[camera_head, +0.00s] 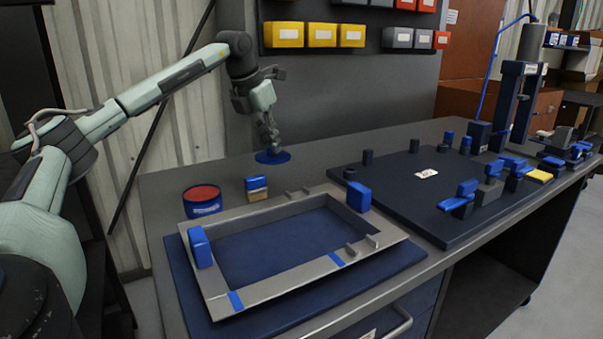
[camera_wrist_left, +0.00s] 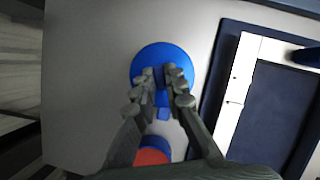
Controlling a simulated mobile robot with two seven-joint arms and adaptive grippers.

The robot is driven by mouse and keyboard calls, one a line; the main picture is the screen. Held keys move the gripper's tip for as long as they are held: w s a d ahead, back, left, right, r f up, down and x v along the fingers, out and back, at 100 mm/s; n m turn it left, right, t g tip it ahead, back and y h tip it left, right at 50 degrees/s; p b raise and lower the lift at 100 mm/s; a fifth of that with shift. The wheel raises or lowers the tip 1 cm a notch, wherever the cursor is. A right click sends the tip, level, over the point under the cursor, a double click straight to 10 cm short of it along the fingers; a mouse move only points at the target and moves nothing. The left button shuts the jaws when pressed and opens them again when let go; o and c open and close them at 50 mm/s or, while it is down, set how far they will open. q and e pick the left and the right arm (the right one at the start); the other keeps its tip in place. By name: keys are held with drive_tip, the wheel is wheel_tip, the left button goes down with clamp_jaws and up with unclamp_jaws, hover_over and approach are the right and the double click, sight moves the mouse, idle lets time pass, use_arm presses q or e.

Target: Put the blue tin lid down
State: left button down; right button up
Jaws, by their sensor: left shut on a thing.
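The blue tin lid (camera_head: 272,157) is a round blue disc at the back left of the workbench, at or just above the top; I cannot tell if it touches. My left gripper (camera_head: 271,143) points down over it and is shut on its raised middle part. In the left wrist view the lid (camera_wrist_left: 161,66) shows below the fingertips (camera_wrist_left: 164,76), which hide part of its middle. The open blue tin (camera_head: 203,201) with red contents stands to the front left of the lid; part of it shows in the left wrist view (camera_wrist_left: 153,152). My right gripper is not in view.
A brush-like block with a blue top (camera_head: 257,188) stands between tin and lid. A grey metal frame (camera_head: 222,299) with blue clamps lies on a dark blue mat in front. A dark board (camera_head: 400,190) with blue clamps fills the right. Bench around the lid is clear.

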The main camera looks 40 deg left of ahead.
use_arm(q)
drive_tip(key=w+d+f, duration=0.1)
drive_tip(key=w, duration=0.1)
drive_tip(key=w+d+f, duration=0.1)
drive_tip(key=w+f, duration=0.1)
drive_tip(key=w+d+f, duration=0.1)
drive_tip(key=w, duration=0.2)
drive_tip(key=shift+f, duration=0.25)
wheel_tip(320, 180, down, 4)
drive_tip(key=shift+r+p, duration=0.1)
drive_tip(key=shift+p, duration=0.2)
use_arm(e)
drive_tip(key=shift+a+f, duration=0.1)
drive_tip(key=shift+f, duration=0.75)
use_arm(q)
drive_tip(key=shift+f, duration=0.2)
drive_tip(key=shift+f, duration=0.15)
drive_tip(key=c, duration=1.6)
unclamp_jaws()
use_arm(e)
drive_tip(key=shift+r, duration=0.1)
